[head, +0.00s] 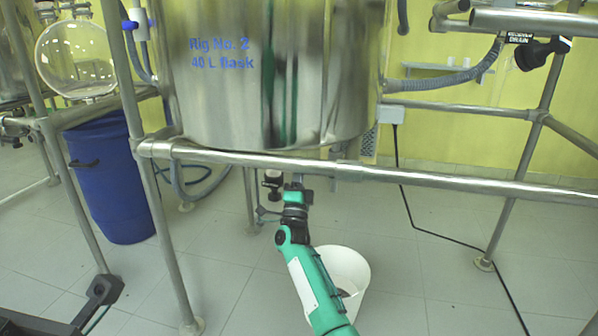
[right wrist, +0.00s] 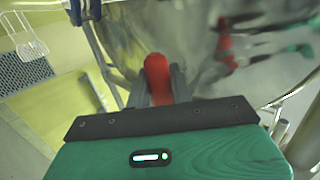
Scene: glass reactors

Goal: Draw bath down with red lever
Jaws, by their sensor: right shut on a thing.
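The steel bath (head: 270,75), marked "Rig No. 2 40 L flask", sits in a pipe frame. My right gripper (head: 297,186) reaches up beneath its front, by the front rail. In the right wrist view the red lever (right wrist: 157,68) stands between the fingers of this gripper, which is shut on it. The lever's far end and its valve are hidden there. In the head view the lever is hidden by the gripper and rail. A dark fitting (head: 272,180) hangs just left of the gripper.
The front rail (head: 420,178) crosses close above my right arm. A white bucket (head: 350,265) stands on the floor behind the arm. A blue drum (head: 110,175) and glass flask (head: 75,58) are at left. A black cable (head: 430,232) runs across the floor.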

